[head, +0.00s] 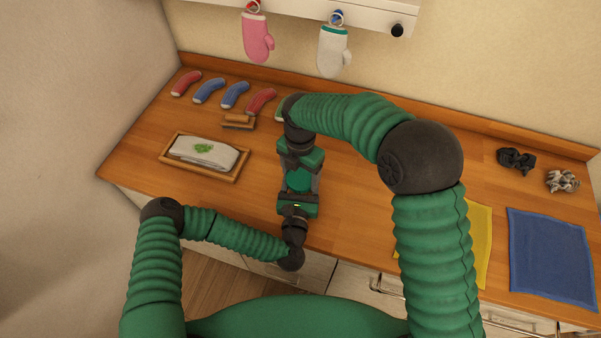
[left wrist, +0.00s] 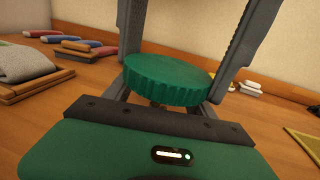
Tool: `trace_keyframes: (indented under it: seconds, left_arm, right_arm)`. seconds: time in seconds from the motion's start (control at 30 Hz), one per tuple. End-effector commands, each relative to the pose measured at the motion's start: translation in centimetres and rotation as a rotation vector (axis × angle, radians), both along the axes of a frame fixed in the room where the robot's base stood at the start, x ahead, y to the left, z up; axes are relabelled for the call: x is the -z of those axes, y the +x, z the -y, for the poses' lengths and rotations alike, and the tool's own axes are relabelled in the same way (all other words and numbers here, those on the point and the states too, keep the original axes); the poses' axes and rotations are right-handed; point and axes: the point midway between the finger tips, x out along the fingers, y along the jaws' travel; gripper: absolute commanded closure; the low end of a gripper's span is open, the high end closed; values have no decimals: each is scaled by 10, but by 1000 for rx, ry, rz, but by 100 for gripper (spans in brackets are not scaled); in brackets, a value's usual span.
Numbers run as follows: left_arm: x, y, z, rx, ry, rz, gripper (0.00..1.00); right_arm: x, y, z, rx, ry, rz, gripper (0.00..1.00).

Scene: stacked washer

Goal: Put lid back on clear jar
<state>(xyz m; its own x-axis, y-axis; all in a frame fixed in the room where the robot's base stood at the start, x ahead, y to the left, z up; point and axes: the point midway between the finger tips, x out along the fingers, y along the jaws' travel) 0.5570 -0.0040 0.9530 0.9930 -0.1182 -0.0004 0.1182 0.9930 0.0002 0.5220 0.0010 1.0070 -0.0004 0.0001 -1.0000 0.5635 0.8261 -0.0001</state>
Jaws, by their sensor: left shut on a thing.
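A round green lid with a ridged rim (left wrist: 168,80) sits between the two grey fingers of my left gripper (left wrist: 182,62) in the left wrist view. In the head view the green lid (head: 298,181) shows between the two grippers. My left gripper (head: 298,192) points away from me there, shut on the lid over the counter. My right gripper (head: 300,160) comes in from the far side, facing the left one. Its fingertips are hidden, so its opening cannot be told. I cannot make out the clear jar; the lid and grippers cover that spot.
A wooden tray (head: 242,177) with a folded grey cloth (head: 190,146) lies left on the wooden counter (head: 350,220). Several red and blue socks lie behind it. A yellow cloth (head: 480,235) and a blue cloth (head: 550,255) lie right. Mittens hang from the shelf above.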

Motion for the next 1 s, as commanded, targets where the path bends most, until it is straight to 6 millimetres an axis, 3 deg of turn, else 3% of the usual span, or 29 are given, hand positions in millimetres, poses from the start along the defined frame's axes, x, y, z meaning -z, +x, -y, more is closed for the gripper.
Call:
trace_keyframes:
  seconds: [0.13,0.43,0.73,1.0]
  left_arm:
    - [0,0,1,2,0,-2,100]
    - [0,0,0,0,0,-1,100]
    - [1,0,0,0,0,-1,100]
    - [0,0,0,0,0,-1,100]
  right_arm:
    - [0,0,0,-1,1,1,8]
    - [-2,0,0,-1,-1,1,8]
    - [-41,0,1,-1,-1,1,8]
    - [-45,0,0,-2,-1,-1,8]
